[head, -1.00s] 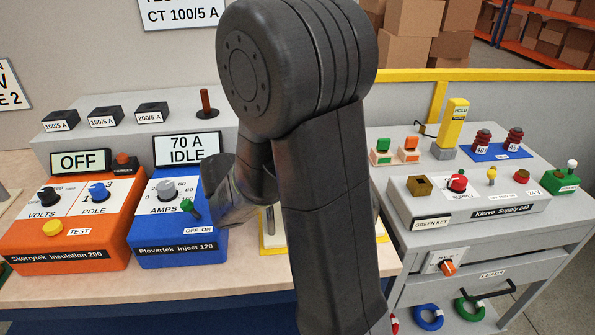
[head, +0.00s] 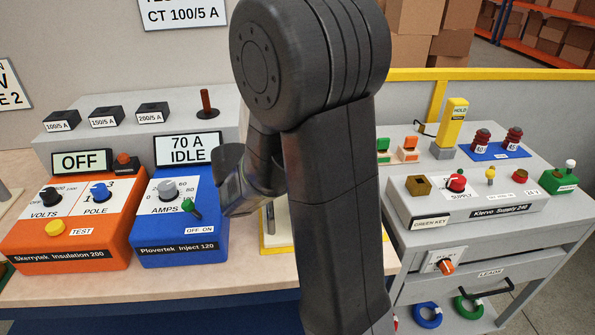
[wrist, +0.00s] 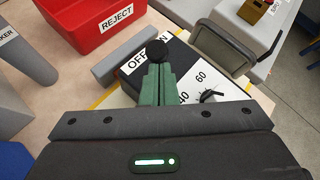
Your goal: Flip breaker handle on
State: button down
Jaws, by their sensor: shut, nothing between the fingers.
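In the wrist view a black ball knob (wrist: 156,52), seemingly the breaker handle's end, stands over a dark panel. A white label (wrist: 137,66) reading OFF and ON lies beneath it, partly covered. The handle's shaft is hidden, so I cannot tell its exact position. My gripper (wrist: 157,70) has green fingers pressed together, with tips just below the knob in the picture. I cannot tell whether they touch it. In the head view my arm hides the gripper and most of the yellow-edged board (head: 271,248) behind it.
A dial (wrist: 210,96) marked 40 and 60 sits right of the fingers. A red REJECT bin (wrist: 85,40) is at upper left. The blue Plovertek unit (head: 180,245) and Klervo supply (head: 475,210) flank my arm.

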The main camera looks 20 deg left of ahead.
jog(key=shift+d+r+g+p, duration=0.15)
jog(key=shift+r+g+p, duration=0.05)
jog(key=shift+g+p, duration=0.15)
jog(key=shift+w+d+r+m+g+y+p, duration=0.4)
jog(key=shift+d+r+m+g+y+p, duration=0.2)
jog(key=shift+y+p, duration=0.4)
jog(key=shift+w+d+r+m+g+y+p, duration=0.3)
jog(key=shift+w+d+g+y+p, duration=0.15)
jog(key=shift+d+g+y+p, duration=0.35)
jog(key=shift+f+t, duration=0.15)
jog(key=shift+t, duration=0.1)
jog(key=shift+a, duration=0.15)
jog(key=shift+r+p, duration=0.8)
jog(key=shift+p, duration=0.05)
